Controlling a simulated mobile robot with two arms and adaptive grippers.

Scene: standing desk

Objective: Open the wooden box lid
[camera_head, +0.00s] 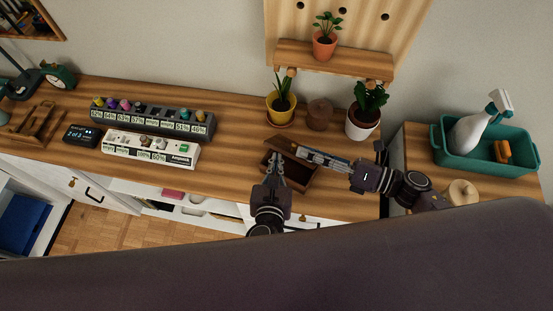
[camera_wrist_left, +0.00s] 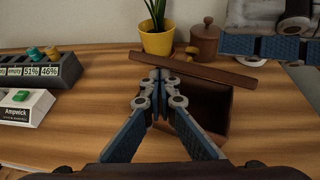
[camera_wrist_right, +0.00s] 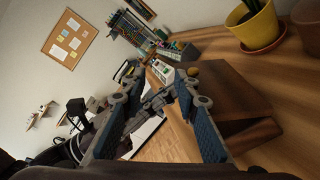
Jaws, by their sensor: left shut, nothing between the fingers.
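The dark wooden box (camera_head: 298,177) stands on the desk near its front edge, and its dark inside shows in the left wrist view (camera_wrist_left: 208,105). My right gripper (camera_head: 303,153) reaches in from the right above the box. Its fingers (camera_wrist_right: 160,80) stand apart, with the box and lid beside them.
A yellow plant pot (camera_head: 281,109), a lidded brown jar (camera_head: 320,114) and a white plant pot (camera_head: 361,124) stand close behind the box. A white power strip (camera_head: 150,148) lies to the left. A teal caddy (camera_head: 490,160) stands at the right.

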